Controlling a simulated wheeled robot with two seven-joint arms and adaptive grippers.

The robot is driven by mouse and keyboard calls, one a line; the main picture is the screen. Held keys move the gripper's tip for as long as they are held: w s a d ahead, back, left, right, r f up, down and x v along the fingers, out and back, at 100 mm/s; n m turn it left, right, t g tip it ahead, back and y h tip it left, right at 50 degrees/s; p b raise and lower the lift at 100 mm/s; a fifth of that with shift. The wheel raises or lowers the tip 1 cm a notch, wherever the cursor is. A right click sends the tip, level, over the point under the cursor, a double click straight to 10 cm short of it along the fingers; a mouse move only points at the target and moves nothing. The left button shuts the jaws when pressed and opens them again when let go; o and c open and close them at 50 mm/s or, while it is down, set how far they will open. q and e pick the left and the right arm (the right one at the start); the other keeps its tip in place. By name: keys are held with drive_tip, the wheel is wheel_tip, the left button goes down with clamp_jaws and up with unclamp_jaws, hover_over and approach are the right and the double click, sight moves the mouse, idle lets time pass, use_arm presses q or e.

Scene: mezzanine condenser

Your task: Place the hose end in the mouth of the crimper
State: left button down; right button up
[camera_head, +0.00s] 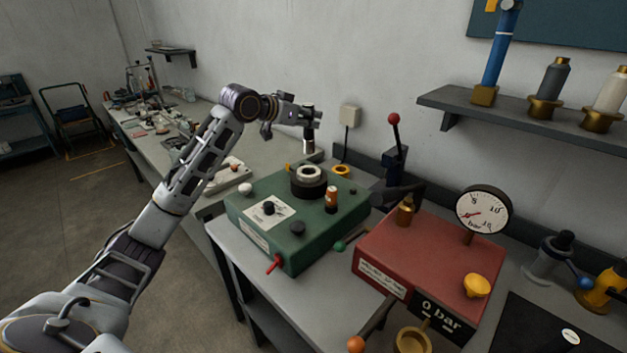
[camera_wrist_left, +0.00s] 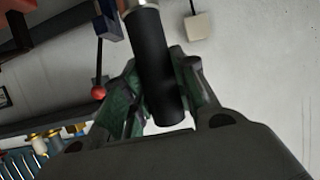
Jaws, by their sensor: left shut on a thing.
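My left gripper (camera_head: 307,122) is shut on the hose end (camera_head: 309,142), a short dark upright piece with a pale metal lower tip. In the left wrist view the hose end (camera_wrist_left: 158,80) is a black cylinder between the two fingers, with its metal part at the top edge. The crimper (camera_head: 265,232) is a green box on the bench. Its mouth (camera_head: 309,174) is a pale ring on a dark round collar. The hose end is above the mouth, apart from it, with a small gap in the picture. My right gripper is not in view.
A red box (camera_head: 425,250) with a pressure gauge (camera_head: 483,212) and a "0 bar" display stands right of the crimper. A red-knobbed lever (camera_head: 394,150) rises behind. A wall shelf (camera_head: 525,115) holds fittings. The space above the crimper's front is clear.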

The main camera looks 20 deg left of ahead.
sight(304, 149)
use_arm(q)
drive_tip(key=shift+s, duration=0.1)
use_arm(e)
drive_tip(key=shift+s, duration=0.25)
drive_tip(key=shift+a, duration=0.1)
use_arm(q)
drive_tip(key=shift+f, duration=0.3)
wheel_tip(304, 149, down, 4)
drive_tip(key=shift+f, duration=0.7)
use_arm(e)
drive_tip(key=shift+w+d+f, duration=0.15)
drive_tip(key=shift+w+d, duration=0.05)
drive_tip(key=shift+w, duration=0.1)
use_arm(q)
drive_tip(key=shift+f, duration=0.15)
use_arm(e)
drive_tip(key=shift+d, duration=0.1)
use_arm(q)
drive_tip(key=shift+f, duration=1.8)
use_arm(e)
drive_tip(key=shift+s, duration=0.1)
use_arm(q)
drive_tip(key=shift+f, duration=0.1)
